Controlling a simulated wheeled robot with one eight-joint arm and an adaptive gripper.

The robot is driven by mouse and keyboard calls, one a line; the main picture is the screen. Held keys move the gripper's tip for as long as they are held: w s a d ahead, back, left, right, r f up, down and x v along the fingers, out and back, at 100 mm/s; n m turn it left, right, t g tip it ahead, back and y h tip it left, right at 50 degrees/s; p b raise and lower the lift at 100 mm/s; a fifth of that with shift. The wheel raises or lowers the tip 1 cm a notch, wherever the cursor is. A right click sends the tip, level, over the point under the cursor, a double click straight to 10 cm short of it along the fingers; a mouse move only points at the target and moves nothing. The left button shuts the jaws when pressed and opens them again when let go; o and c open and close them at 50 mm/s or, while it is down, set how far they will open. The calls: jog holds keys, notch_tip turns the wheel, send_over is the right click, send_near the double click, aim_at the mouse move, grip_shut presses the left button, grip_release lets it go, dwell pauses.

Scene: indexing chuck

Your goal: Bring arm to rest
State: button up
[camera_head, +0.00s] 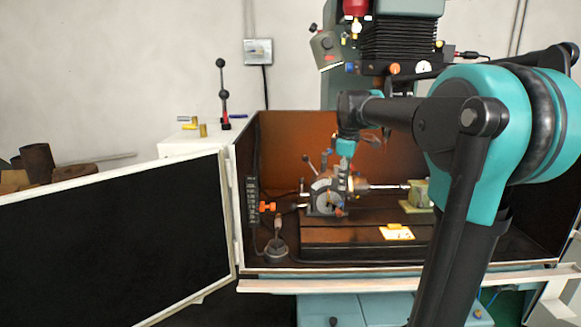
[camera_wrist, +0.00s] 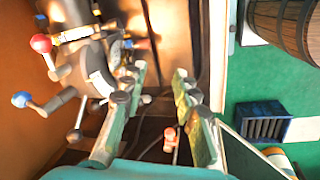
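My gripper (camera_head: 343,180) hangs fingers-down in front of the indexing chuck (camera_head: 322,197) inside the machine enclosure in the head view, partly covering it. In the wrist view my gripper (camera_wrist: 160,85) has its two greenish fingers spread apart, with no object clasped between them. The chuck (camera_wrist: 98,70), with levers carrying a red ball (camera_wrist: 40,43) and a blue ball (camera_wrist: 21,99), lies just left of the fingers. A small red-orange part (camera_wrist: 170,133) shows beyond the gap between the fingers. How far the fingertips are from the chuck is unclear.
The enclosure (camera_head: 270,135) has an open dark door (camera_head: 120,240) at the left. A vise-like block (camera_head: 418,195) and a yellow-white card (camera_head: 396,232) are on the machine table. A barrel (camera_wrist: 285,28) and a dark crate (camera_wrist: 262,122) stand on the green floor.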

jog(key=s+d+f+m+t, duration=0.1)
jog(key=s+f+m, duration=1.2)
jog(key=s+f, duration=1.3)
jog(key=shift+d+f+t, duration=0.3)
jog(key=shift+d+f, duration=0.2)
jog(key=shift+d, duration=0.05)
jog(key=shift+s, duration=0.1)
